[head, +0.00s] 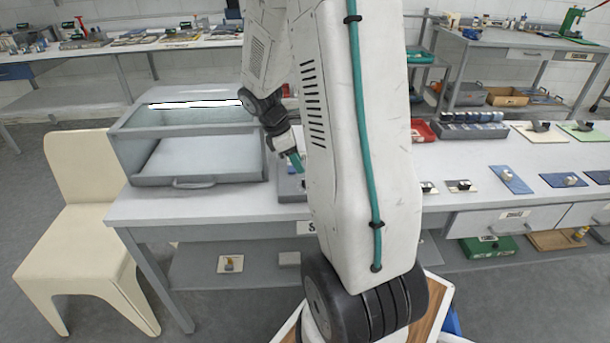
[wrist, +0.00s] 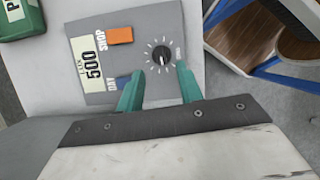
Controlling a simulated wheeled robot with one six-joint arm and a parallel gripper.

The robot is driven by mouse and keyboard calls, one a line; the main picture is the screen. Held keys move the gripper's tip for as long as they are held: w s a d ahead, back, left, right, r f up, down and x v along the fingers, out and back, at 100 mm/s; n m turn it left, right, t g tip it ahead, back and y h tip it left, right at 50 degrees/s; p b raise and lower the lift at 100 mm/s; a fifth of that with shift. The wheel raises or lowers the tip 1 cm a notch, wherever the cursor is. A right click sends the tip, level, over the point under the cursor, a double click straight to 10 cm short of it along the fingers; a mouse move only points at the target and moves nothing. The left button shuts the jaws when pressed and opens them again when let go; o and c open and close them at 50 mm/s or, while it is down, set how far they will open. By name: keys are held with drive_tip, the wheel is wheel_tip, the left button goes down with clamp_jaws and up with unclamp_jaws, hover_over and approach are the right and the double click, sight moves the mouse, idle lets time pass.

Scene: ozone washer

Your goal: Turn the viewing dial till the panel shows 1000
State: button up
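The viewing dial (wrist: 161,58) is a round black knob with white tick marks around it, on a grey control panel (wrist: 133,22). The panel's display (wrist: 91,65) shows 500. In the wrist view my gripper (wrist: 160,80) has its two teal fingers apart, with the dial just beyond and between the fingertips. No contact with the dial is visible. In the head view my gripper (head: 297,160) is over the bench beside the glass-topped cabinet; my arm hides most of the panel there.
A green object (wrist: 20,18) lies at the upper left. The glass-topped cabinet (head: 152,123) stands left on the bench, with a cream chair (head: 84,220) beside it.

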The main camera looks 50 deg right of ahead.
sight(307, 179)
drive_tip(key=x, duration=0.6)
drive_tip(key=shift+f, duration=0.2)
drive_tip(key=shift+c, duration=0.3)
clamp_jaws()
